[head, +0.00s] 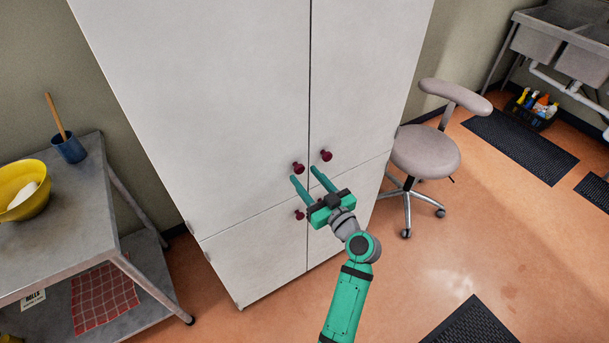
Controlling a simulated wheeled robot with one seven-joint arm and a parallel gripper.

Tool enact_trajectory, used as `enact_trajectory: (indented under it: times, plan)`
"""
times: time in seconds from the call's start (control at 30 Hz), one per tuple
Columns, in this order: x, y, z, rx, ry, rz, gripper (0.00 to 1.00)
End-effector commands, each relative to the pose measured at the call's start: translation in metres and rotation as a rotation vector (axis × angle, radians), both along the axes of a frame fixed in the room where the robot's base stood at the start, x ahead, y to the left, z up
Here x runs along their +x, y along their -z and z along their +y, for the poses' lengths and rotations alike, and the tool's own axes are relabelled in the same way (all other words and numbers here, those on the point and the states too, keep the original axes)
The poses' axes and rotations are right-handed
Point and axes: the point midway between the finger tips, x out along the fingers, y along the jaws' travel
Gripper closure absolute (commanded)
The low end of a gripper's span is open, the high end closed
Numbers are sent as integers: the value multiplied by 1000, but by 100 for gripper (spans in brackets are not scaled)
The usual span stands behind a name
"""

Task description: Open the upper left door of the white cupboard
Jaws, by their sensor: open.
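The white cupboard (225,100) stands upright in the middle of the head view, with upper and lower doors. Its upper left door (210,70) looks shut, and a dark red knob (298,168) sits at that door's lower right corner. The upper right door (360,70) looks shut too, with its own red knob (326,156). A lower red knob (300,214) shows just left of my gripper. My gripper (305,173) is open, its two teal fingers pointing at the cupboard front. The left fingertip appears close to the upper left knob; whether they touch I cannot tell.
A metal table (105,215) with a yellow bowl (22,190) and a blue cup (69,149) stands left of the cupboard. A grey swivel chair (425,150) stands close on the right. Dark mats (520,145) lie further right.

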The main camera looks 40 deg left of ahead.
Motion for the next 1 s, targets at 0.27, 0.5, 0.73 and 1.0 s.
enact_trajectory:
  times: [0.27, 0.5, 0.73, 1.0]
  plan:
    - [7, 0, 16, 0, 1, 0, 55]
    - [7, 0, 16, 0, 1, 0, 55]
    - [7, 0, 16, 0, 1, 0, 100]
    - [2, 0, 18, -1, 2, -1, 100]
